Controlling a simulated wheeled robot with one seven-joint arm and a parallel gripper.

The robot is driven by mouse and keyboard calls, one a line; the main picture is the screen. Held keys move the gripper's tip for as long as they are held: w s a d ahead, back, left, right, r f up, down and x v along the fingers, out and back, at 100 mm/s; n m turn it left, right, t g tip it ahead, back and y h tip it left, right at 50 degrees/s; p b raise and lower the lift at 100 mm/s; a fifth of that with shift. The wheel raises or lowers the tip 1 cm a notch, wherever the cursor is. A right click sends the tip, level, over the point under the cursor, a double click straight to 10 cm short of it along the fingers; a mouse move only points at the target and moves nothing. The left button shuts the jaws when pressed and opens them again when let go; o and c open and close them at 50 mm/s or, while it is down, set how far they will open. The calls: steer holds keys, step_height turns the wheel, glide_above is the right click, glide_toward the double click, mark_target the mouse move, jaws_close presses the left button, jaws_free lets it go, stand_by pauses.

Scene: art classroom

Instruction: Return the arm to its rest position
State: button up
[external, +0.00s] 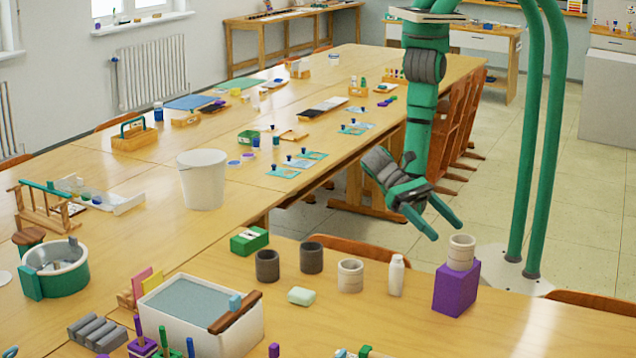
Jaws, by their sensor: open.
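My gripper (440,222) is at the end of my green arm (420,118), which hangs down at the right of the middle in the external view. Its two green fingers are apart, with nothing between them. It is in the air, above and behind the purple block (455,288) in the picture. A cream ringed cup (461,252) stands upright on top of that block. The fingers look apart from the cup.
A white bottle (396,276), a cream cup (350,275) and two dark cups (267,265) stand left of the block. A white basin (190,330) and a white bucket (203,180) are farther left. Wooden chairs (452,125) line the long table. The front table's right part (540,325) is clear.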

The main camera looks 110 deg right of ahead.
steer(key=shift+w+d+r, duration=0.15)
steer(key=shift+d+r, duration=0.05)
steer(key=shift+d, duration=0.2)
stand_by(0.3)
steer(key=w+d+f+n+t+h, duration=0.1)
steer(key=w+d+f+t, duration=0.3)
steer(key=d, duration=0.5)
steer(key=w+d+f+t+h, duration=0.1)
steer(key=w+d+f+t, duration=0.3)
steer(key=w+d+t, duration=0.3)
steer(key=w+d+f+n+t+h, duration=0.1)
steer(key=w+d+f+t, duration=0.3)
steer(key=d, duration=0.7)
steer(key=shift+w+n+t, duration=0.3)
steer(key=shift+w+t, duration=0.4)
steer(key=shift+w, duration=0.6)
steer(key=s+d+n+t+h, duration=0.3)
steer(key=d+n+t+h, duration=0.15)
steer(key=d, duration=0.85)
steer(key=s+d+r+n+h, duration=0.2)
steer(key=s+d, duration=0.3)
steer(key=s, duration=0.3)
steer(key=s+d+r+n+h, duration=0.2)
steer(key=s+d+n+h, duration=0.1)
steer(key=s, duration=0.5)
steer(key=shift+s+d+n, duration=0.2)
steer(key=shift+d+n, duration=0.45)
steer(key=shift+d, duration=0.35)
